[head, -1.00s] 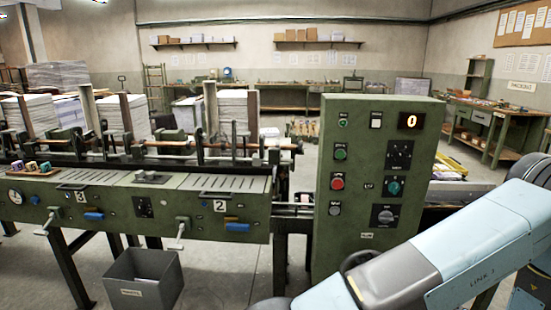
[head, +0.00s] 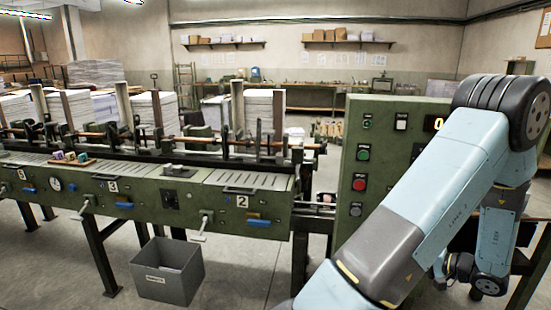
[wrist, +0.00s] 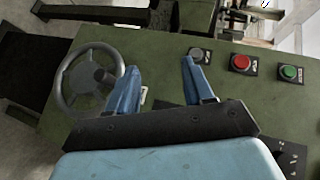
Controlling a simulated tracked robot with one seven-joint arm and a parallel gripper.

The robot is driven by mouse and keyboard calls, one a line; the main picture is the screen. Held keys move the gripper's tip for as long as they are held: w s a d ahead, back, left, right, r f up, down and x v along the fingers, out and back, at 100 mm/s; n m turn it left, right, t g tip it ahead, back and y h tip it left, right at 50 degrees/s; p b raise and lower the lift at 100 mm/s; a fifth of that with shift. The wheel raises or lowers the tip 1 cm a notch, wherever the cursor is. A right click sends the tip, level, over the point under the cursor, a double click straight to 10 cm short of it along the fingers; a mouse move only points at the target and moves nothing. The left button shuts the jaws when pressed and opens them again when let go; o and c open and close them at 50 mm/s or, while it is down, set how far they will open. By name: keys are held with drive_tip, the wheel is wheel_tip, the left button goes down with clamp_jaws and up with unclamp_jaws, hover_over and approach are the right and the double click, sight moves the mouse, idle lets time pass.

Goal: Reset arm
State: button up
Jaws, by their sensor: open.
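My gripper (wrist: 160,85) shows in the wrist view with its two blue fingers spread apart and nothing between them. Beyond the fingers is the green control cabinet (wrist: 150,50), with a red button (wrist: 241,63), a green button (wrist: 289,72) and a grey handwheel (wrist: 90,80) to the left. I cannot tell how far the fingers are from the panel. In the head view my blue arm is bent at its elbow at the right, in front of the control cabinet (head: 345,170). It hides much of the panel; I cannot make out the fingers there.
The green gathering machine (head: 150,190) with paper stacks (head: 265,108) runs across the left and middle. A grey bin (head: 168,270) stands on the floor before it. A workbench (head: 300,95) lines the back wall. Floor between bin and cabinet looks clear.

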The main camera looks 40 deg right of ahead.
drive_tip(key=w+a+r+n+g+y, duration=0.3)
drive_tip(key=w+a+r+n+g, duration=0.15)
drive_tip(key=w+a+r, duration=0.5)
drive_tip(key=w+a+r+n+g+y, duration=0.3)
drive_tip(key=w+a+r+g, duration=0.25)
drive_tip(key=w+a, duration=0.7)
drive_tip(key=w+a+r+n+g+h, duration=0.1)
drive_tip(key=w+a+r+n+h, duration=0.1)
drive_tip(key=a+r, duration=0.35)
drive_tip(key=w+a+r+n+g+h, duration=0.1)
drive_tip(key=w+a+r+n, duration=0.1)
drive_tip(key=a, duration=0.7)
drive_tip(key=s+a+r+n+t+h, duration=0.1)
drive_tip(key=s+a+r, duration=0.2)
drive_tip(key=a, duration=0.3)
drive_tip(key=s+a+r+n+t+h, duration=0.2)
drive_tip(key=s+a+r, duration=0.1)
drive_tip(key=a, duration=0.4)
drive_tip(key=shift+s+a+r+h, duration=0.2)
drive_tip(key=shift+r+h, duration=0.1)
drive_tip(key=shift+r, duration=0.2)
drive_tip(key=shift+n, duration=0.25)
